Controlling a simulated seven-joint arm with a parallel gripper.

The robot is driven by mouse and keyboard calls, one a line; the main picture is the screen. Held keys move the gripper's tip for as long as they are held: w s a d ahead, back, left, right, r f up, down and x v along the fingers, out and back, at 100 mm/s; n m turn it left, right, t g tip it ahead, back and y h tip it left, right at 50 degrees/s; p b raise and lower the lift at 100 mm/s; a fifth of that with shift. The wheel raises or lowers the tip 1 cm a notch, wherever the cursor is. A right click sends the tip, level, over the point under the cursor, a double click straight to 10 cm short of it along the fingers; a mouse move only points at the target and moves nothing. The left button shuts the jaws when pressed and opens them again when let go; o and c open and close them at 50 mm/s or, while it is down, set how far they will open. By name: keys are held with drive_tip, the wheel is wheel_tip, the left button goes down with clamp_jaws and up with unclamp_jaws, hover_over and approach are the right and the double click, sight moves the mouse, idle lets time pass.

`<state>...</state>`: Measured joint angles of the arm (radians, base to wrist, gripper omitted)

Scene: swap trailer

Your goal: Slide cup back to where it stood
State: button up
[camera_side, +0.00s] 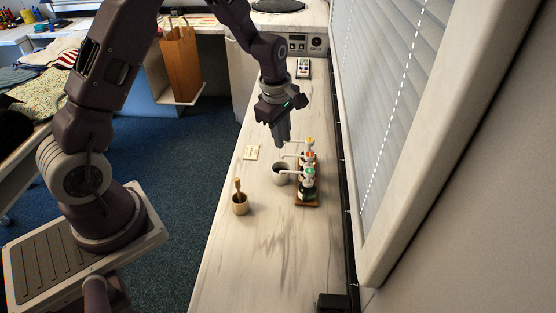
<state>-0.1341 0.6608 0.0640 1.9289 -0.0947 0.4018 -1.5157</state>
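A grey-white cup (281,174) with a dark inside stands upright on the narrow counter, just left of a rack of pump bottles (307,177). One pump spout reaches toward the cup's rim. A second, tan cup (240,205) with a wooden stick-like thing in it stands closer to the camera, near the counter's left edge. My gripper (282,140) points down above the counter, behind the grey-white cup and apart from it as far as I can see. Its fingers look close together, but the gap between them is too small to make out.
A small pale card or plate (251,153) lies on the counter at left. A remote-like device (303,68) lies at the back. The window wall (385,110) bounds the counter at right. The counter's near part (270,265) is clear.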

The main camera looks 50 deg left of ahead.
sight(278, 175)
wheel_tip(278, 175, down, 11)
drive_tip(key=a+n+g, duration=0.1)
drive_tip(key=a+n, duration=0.1)
drive_tip(key=n, duration=0.2)
drive_tip(key=shift+w+a+r, duration=0.15)
drive_tip(key=shift+w+r, duration=0.05)
drive_tip(key=shift+w, duration=0.1)
drive_tip(key=shift+w+a+f, duration=0.1)
drive_tip(key=shift+w+f, duration=0.05)
drive_tip(key=shift+f, duration=1.65)
drive_tip(key=shift+w+f, duration=0.1)
drive_tip(key=shift+f, duration=1.65)
drive_tip(key=shift+c, duration=0.5)
clamp_jaws()
